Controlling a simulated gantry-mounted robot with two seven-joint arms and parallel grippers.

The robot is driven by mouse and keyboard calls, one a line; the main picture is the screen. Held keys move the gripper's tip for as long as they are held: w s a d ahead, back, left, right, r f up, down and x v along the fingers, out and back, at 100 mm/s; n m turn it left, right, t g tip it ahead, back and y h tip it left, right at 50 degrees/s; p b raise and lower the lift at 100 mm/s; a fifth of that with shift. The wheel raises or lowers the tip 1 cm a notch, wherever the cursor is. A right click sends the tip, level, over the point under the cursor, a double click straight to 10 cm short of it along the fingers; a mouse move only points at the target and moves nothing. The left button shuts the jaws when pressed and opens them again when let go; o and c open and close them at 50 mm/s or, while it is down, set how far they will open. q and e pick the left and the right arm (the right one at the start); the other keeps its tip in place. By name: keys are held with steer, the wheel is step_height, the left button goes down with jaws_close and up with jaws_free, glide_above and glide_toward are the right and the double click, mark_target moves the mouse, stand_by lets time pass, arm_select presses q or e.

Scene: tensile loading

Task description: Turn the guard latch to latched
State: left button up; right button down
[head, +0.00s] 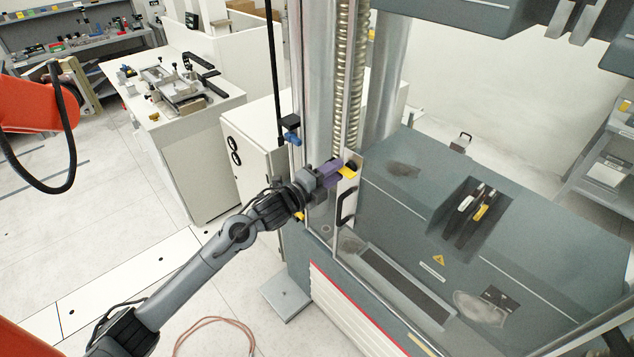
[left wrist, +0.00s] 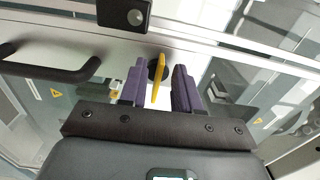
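The guard latch has a yellow lever and a dark round hub, and it sits on the guard door's frame. In the left wrist view the yellow lever (left wrist: 158,80) points along the gripper's fingers, with the black hub (left wrist: 153,68) behind it. In the head view the latch (head: 347,171) shows at the fingertips, partly hidden. My left gripper (head: 336,172) has purple fingers. In the left wrist view the gripper (left wrist: 159,88) is open, with one finger on each side of the lever and a small gap on both sides. My right gripper is not in view.
A black door handle (head: 346,207) is near the latch; it also shows in the left wrist view (left wrist: 50,72). The grey testing machine (head: 400,170) stands behind the clear guard. A white bench (head: 190,135) with fixtures is at left. Floor left of the machine is mostly clear.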

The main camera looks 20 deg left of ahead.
arm_select(q)
steer(key=b+v, duration=0.2)
steer(key=v, duration=0.8)
